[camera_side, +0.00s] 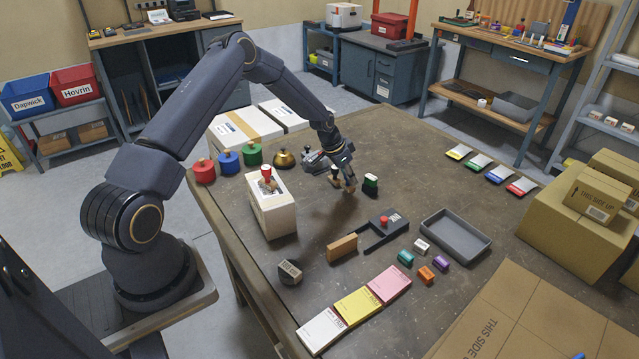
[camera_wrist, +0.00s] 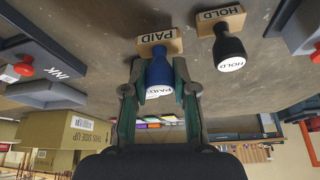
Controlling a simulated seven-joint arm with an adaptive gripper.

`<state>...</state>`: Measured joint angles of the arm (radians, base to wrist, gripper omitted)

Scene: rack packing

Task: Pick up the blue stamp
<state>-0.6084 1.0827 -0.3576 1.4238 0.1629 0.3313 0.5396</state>
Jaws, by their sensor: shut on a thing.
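The blue stamp (camera_wrist: 158,70) has a blue handle with a white top label and a wooden base marked PAID. In the wrist view it is between my gripper's two fingers (camera_wrist: 160,88), which close on its handle from both sides. In the side view my gripper (camera_side: 345,178) points down over the table, with the wooden base (camera_side: 348,189) under the fingertips. The blue handle is mostly hidden there by the fingers. I cannot tell for sure whether the base touches the table.
A black-handled HOLD stamp (camera_wrist: 228,48) stands close beside the blue stamp. A dark ink pad (camera_side: 385,228) with a red knob and a grey tray (camera_side: 455,234) lie nearby. A white box (camera_side: 272,212) stands to the left. Cardboard boxes (camera_side: 575,222) fill the right side.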

